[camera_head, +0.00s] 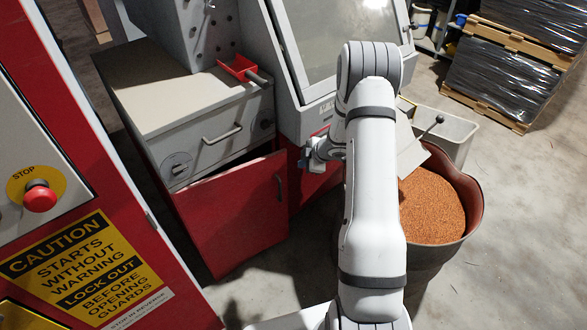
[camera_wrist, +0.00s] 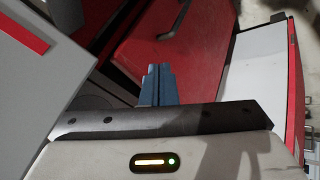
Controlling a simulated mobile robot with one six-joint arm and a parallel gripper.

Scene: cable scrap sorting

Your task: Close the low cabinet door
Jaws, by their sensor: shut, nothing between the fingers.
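The low cabinet (camera_head: 215,140) stands left of my arm, with a grey drawer above a red door (camera_head: 233,215). The door stands partly open, with a dark gap showing behind its top edge. Its handle (camera_head: 280,187) is near the right edge. My gripper (camera_head: 306,160) is just right of the door's upper right corner; I cannot tell whether it touches.
A red tray (camera_head: 239,68) sits on the cabinet top. A machine with a large window stands behind my gripper. A bin of copper-coloured granules (camera_head: 433,208) and a grey bin (camera_head: 455,135) are right of my arm. A red machine with a stop button (camera_head: 40,197) fills the left.

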